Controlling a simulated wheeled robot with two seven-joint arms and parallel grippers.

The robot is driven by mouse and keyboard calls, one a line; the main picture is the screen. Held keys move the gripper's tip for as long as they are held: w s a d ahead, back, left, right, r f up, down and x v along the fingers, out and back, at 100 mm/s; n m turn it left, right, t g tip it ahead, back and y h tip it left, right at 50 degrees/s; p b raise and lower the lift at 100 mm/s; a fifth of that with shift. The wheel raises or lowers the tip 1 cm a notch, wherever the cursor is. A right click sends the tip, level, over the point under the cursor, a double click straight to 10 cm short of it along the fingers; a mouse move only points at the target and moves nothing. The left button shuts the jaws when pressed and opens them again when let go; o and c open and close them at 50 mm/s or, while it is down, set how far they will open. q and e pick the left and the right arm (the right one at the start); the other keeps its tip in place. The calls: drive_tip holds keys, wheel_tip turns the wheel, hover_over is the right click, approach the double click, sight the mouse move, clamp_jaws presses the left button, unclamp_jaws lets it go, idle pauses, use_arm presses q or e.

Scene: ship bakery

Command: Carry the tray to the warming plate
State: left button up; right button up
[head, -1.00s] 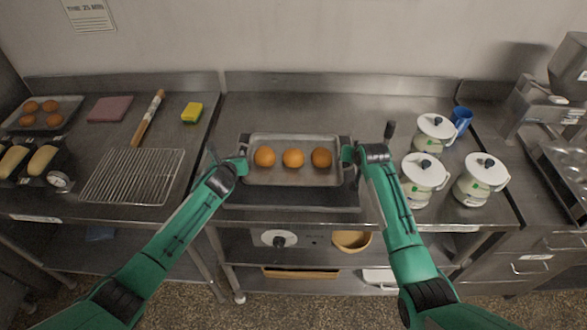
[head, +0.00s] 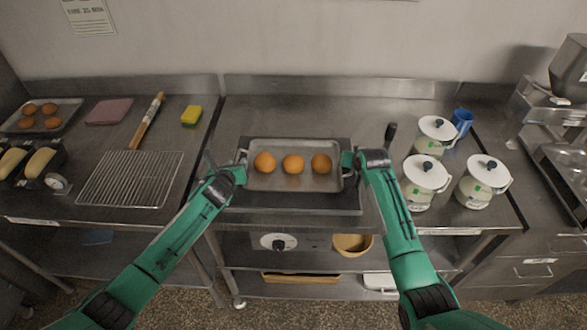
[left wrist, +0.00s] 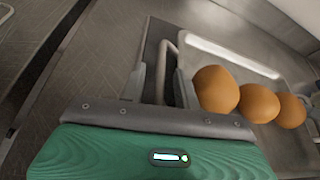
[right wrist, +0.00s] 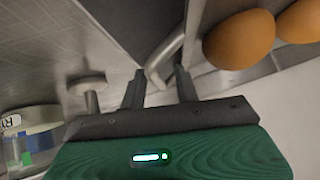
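The metal tray (head: 292,184) holds three round orange-brown buns (head: 293,164). It is over the dark warming plate (head: 290,207) on the middle counter and appears to rest on it. Plate shows behind the tray and in front of it. My left gripper (head: 240,170) is at the tray's left handle. In the left wrist view its fingers (left wrist: 160,85) stand apart on both sides of the handle bar (left wrist: 164,62). My right gripper (head: 350,162) is at the right handle. In the right wrist view its fingers (right wrist: 160,85) stand apart around the bar (right wrist: 172,55).
Several white lidded jars (head: 425,180) and a blue cup (head: 462,121) stand right of the plate. The left counter holds a wire rack (head: 130,178), a rolling pin (head: 147,120) and a sponge (head: 191,116).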

use_arm(q)
drive_tip(key=v, duration=1)
use_arm(e)
drive_tip(key=shift+s+r, duration=0.1)
use_arm(q)
drive_tip(key=shift+s, duration=0.1)
use_arm(e)
drive_tip(key=v, duration=1.2)
